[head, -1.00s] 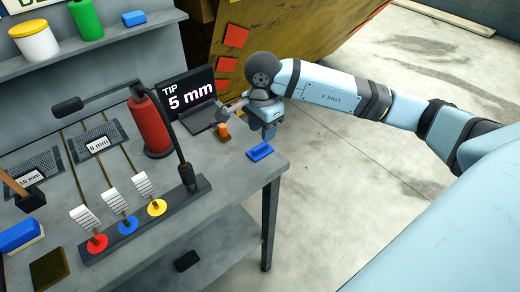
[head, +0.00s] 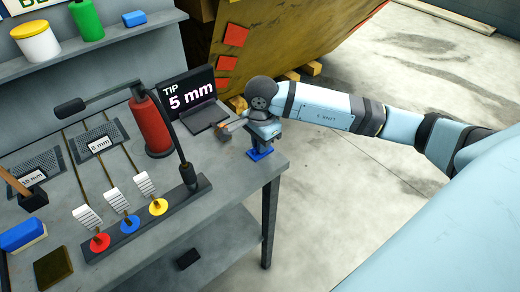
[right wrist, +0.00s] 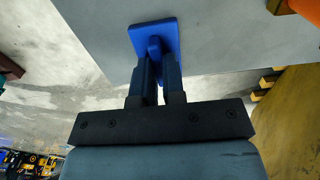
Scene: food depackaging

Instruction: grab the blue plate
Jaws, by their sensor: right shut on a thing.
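The blue plate (head: 260,154) lies at the right edge of the grey workbench, partly hidden under my right gripper in the head view. In the right wrist view the blue plate (right wrist: 165,35) has a raised blue handle at its middle. My right gripper (head: 262,143) points down over the plate. In the right wrist view its dark fingers (right wrist: 155,62) are shut on the plate's raised part. The plate appears to rest on the bench. My left gripper is not in view.
A laptop (head: 190,95) reading "TIP 5 mm" and a red cylinder (head: 150,125) stand left of the gripper. An orange object (right wrist: 302,8) lies near the plate. A black lamp arm (head: 180,135) and a rack with coloured discs (head: 128,224) are further left. The bench edge is close.

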